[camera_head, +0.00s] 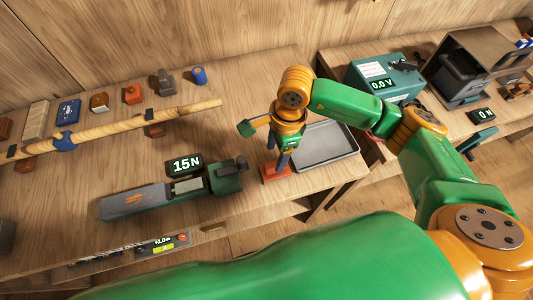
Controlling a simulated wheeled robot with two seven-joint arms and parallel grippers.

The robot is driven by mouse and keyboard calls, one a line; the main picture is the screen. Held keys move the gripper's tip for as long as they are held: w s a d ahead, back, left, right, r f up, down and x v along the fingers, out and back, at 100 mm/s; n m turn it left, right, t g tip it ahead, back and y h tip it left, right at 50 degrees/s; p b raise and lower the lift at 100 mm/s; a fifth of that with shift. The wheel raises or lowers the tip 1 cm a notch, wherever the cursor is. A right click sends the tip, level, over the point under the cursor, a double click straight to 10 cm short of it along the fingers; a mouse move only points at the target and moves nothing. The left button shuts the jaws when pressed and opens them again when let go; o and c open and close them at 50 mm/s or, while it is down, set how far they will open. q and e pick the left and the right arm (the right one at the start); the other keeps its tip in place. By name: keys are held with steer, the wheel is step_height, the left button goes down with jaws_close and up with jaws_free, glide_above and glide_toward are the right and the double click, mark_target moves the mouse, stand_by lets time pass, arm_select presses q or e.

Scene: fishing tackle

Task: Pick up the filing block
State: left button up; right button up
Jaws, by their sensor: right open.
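My right gripper (282,166) points down near the right edge of the left-hand bench. Its dark fingers are open. A low orange-red block (268,178), which looks like the filing block, lies on the bench directly below the fingertips. The fingers and wrist hide part of it, and I cannot tell whether they touch it. My left gripper is not in view.
A grey metal tray (325,146) lies just right of the gripper. A long device with a 15 N display (186,164) stands to the left. A wooden rod (110,131) rests on supports behind. A teal 0.0 V box (384,75) stands on the right bench.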

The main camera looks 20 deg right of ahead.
mark_target(275, 163)
steer(key=f+p, duration=0.1)
steer(key=f, duration=0.1)
steer(key=s+f, duration=0.1)
steer(key=f, duration=0.1)
steer(key=shift+s+d+p, duration=0.1)
steer(key=shift+d+p, duration=0.1)
steer(key=shift+p, duration=0.15)
steer(key=shift+a+f, duration=0.15)
steer(key=shift+f, duration=0.25)
steer(key=shift+w+a+f, duration=0.15)
steer(key=shift+w, duration=0.3)
steer(key=shift+s, duration=0.15)
jaws_close()
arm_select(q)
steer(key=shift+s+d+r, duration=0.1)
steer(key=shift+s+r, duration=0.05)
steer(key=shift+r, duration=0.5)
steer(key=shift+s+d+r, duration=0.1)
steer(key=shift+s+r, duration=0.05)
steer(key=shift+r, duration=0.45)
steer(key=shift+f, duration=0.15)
